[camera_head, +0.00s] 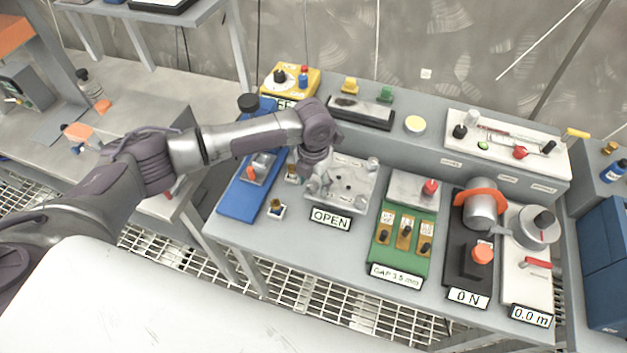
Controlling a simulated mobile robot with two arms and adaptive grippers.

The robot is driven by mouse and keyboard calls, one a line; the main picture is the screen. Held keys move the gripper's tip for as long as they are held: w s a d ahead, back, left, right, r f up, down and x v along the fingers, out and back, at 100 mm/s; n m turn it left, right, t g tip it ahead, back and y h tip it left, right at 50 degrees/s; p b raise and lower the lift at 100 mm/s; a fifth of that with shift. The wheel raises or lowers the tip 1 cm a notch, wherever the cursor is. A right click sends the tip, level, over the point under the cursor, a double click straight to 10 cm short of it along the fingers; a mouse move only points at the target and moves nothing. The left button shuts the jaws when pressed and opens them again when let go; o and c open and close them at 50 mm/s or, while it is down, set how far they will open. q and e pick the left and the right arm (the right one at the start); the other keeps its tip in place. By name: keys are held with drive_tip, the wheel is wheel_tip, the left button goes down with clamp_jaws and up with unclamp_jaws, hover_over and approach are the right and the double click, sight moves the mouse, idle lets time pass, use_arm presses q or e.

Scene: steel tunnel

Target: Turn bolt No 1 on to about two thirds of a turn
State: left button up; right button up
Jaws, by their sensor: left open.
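A square metal plate (343,181) with several bolts or knobs at its corners lies on the grey bench behind a sign reading OPEN (331,219). My left arm reaches in from the left over the blue board. My left gripper (309,172) points down at the left edge of the plate, close above it. It is open; the wrist covers much of the fingers, and whether they touch a bolt cannot be told. Bolt numbers are too small to read, so I cannot tell which bolt is No 1. My right gripper is not in view.
A blue board (236,200) lies left of the plate, small brass fittings (276,209) beside it. A green gauge board (402,241) and a black base with an orange knob (482,254) stand right. A raised shelf with a yellow box (290,80) runs behind.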

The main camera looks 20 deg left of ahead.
sight(313, 184)
use_arm(q)
wheel_tip(313, 184, up, 12)
idle(0.5)
idle(0.3)
